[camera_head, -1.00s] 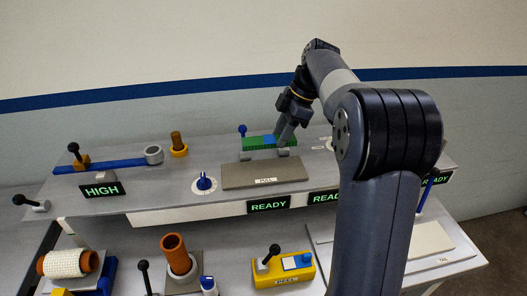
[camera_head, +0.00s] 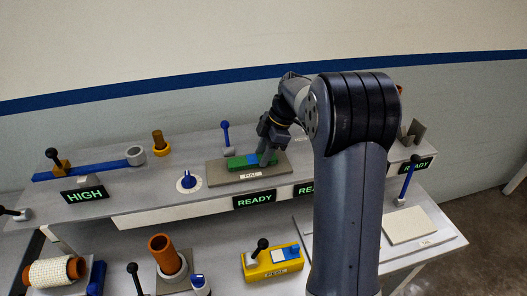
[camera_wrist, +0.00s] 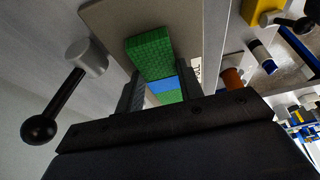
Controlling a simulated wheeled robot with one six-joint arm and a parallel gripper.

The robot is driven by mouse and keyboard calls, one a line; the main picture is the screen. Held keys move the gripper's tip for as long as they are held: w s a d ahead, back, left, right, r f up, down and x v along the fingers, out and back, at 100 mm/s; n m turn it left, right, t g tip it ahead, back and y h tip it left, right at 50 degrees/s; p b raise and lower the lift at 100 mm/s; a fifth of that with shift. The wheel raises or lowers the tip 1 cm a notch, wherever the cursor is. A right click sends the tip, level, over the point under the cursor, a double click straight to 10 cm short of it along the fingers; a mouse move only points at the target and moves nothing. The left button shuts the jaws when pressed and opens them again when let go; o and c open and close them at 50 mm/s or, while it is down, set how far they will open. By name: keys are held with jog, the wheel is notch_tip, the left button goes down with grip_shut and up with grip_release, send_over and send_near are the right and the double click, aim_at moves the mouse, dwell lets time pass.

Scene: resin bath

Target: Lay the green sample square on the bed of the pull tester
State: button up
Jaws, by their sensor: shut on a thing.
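The green sample square (camera_head: 239,163) is a green piece with a blue band, over the flat grey-brown bed (camera_head: 218,180) marked PULL. My gripper (camera_head: 265,157) is shut on it at its right part. In the wrist view the green piece (camera_wrist: 149,53) runs out beyond my two fingers (camera_wrist: 160,92), with the blue band between them. The bed (camera_wrist: 112,20) shows behind it. The piece looks low and roughly flat over the bed. I cannot tell whether its underside touches.
A blue-knobbed lever (camera_head: 225,136) stands behind the bed, and a blue-and-white dial (camera_head: 187,182) is to its left. A lit READY sign (camera_head: 254,199) hangs at the shelf's front. The wrist view shows a black-knobbed lever (camera_wrist: 54,113) near my gripper.

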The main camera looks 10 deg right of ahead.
jog(key=shift+f, duration=0.15)
jog(key=o, duration=1)
jog(key=b+v, duration=0.1)
jog(key=v, duration=1.1)
